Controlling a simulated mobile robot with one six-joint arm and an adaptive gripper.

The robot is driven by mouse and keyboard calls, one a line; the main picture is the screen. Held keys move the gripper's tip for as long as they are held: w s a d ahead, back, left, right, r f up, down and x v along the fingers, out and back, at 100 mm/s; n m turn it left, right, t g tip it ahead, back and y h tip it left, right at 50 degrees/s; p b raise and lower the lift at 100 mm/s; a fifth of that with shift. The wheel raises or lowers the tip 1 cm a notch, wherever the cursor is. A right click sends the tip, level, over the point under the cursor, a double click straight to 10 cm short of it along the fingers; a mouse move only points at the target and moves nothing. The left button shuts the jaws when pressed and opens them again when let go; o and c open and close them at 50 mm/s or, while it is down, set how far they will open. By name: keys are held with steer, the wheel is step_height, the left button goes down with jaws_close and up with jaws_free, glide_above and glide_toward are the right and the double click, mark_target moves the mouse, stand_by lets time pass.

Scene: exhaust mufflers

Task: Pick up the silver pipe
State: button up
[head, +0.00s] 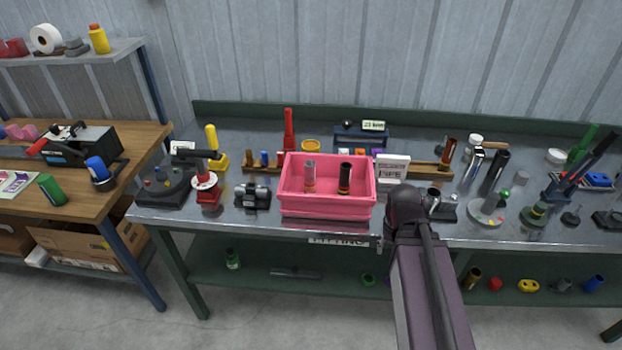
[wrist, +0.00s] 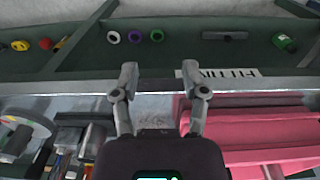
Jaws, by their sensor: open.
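Another shiny silver pipe (head: 473,166) leans at the right of the bench beside a dark pipe (head: 494,172). I cannot tell which one is the task's pipe. My gripper (wrist: 160,84) is open and empty in the wrist view, over the bench's front edge beside the pink bin (wrist: 255,125). In the head view my arm hides the fingers, just right of the bin.
The steel bench (head: 262,222) is crowded on both sides of the bin. A lower green shelf (head: 215,272) holds several small parts.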

steer(key=o, duration=0.3)
steer(key=shift+a, duration=0.15)
steer(key=shift+o, duration=1)
steer(key=shift+w+a+r, duration=0.1)
steer(key=shift+w+r, duration=0.05)
step_height(320, 180, up, 17)
steer(key=p, duration=1.8)
glide_above(310, 172)
steer(key=w, duration=0.2)
steer(key=shift+r+m, duration=0.15)
steer(key=shift+m, duration=0.25)
steer(key=shift+b, duration=0.3)
step_height(310, 172, down, 9)
steer(key=b, duration=0.8)
steer(key=shift+r, duration=0.15)
steer(key=shift+b, duration=0.4)
step_height(310, 172, down, 5)
steer(key=b, duration=0.5)
steer(key=shift+s+a, duration=0.1)
steer(key=shift+a, duration=0.05)
